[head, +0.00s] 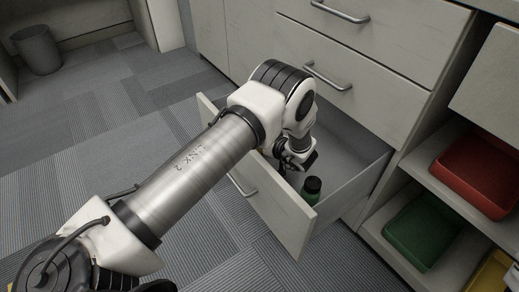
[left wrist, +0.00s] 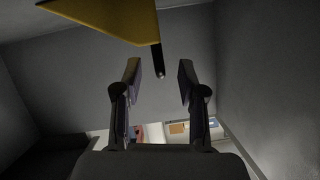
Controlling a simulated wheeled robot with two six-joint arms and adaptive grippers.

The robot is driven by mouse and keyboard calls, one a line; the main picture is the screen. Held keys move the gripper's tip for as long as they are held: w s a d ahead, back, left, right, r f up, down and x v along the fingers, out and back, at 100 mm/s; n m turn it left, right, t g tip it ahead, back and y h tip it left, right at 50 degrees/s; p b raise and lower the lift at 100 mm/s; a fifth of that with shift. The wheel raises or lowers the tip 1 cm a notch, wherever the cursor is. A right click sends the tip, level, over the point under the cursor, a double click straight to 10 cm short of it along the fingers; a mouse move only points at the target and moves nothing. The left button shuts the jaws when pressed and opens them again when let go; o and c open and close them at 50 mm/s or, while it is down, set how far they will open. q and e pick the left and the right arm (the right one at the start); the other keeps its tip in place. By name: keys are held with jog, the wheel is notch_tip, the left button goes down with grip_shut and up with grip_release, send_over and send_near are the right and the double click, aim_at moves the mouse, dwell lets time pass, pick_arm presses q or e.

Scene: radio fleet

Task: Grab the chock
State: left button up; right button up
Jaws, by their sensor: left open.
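A yellow wedge-shaped piece, which looks like the chock (left wrist: 110,20), shows at the top of the left wrist view, partly cut off by the frame. A dark rod with a rounded end (left wrist: 160,62) hangs down beside its edge. In the head view my left gripper (head: 297,160) reaches down into the open drawer (head: 345,165); the arm hides most of the inside, and I cannot make out the chock there. My right gripper is not in view.
The drawer walls are near on both sides. Right of it, shelves hold a green tray (head: 420,232) and a red tray (head: 480,175). A bin (head: 38,50) stands far left.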

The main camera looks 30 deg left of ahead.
pick_arm(q)
jog(key=shift+w+a+f, duration=0.2)
jog(key=shift+a+f, duration=0.1)
jog(key=shift+a, duration=0.35)
jog(key=shift+r, duration=0.1)
grip_shut()
